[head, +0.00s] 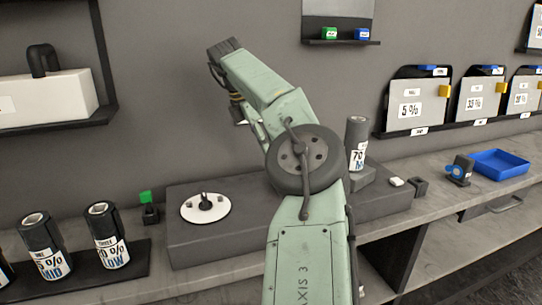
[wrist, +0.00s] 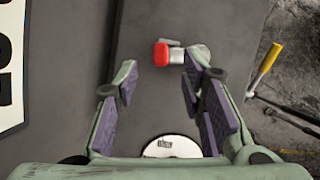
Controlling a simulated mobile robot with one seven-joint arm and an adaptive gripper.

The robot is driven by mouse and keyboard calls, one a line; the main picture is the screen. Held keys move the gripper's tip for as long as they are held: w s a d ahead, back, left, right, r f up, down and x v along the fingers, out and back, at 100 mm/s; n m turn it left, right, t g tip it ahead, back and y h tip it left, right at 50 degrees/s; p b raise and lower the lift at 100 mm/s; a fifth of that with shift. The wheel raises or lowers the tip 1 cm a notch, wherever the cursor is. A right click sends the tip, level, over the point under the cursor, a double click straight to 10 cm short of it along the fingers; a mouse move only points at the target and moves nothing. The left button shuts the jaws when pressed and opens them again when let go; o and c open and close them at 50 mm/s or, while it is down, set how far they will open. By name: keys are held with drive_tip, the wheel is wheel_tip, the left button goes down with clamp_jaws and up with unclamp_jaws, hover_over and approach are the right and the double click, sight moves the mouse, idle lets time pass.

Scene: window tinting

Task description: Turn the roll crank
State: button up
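In the wrist view my gripper (wrist: 161,78) is open, with its two purple-padded fingers wide apart and nothing between them. Beyond the fingertips is a red knob (wrist: 160,55) beside a pale metal cylinder, which looks like the roll crank. It lies between the fingers in the picture and appears apart from them. The head view does not show the crank clearly; my arm covers that part of the dark platform. My finger pads cannot be made out there. A film roll (head: 356,145) marked 70 stands just right of my arm.
A white disc with a black handle (head: 205,207) lies on the dark platform (head: 215,243), left of my arm. A blue tray (head: 499,164) is at right. A yellow-handled tool (wrist: 264,66) lies right in the wrist view.

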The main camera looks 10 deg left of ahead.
drive_tip(key=v, duration=0.5)
drive_tip(key=shift+r, duration=0.15)
idle(0.5)
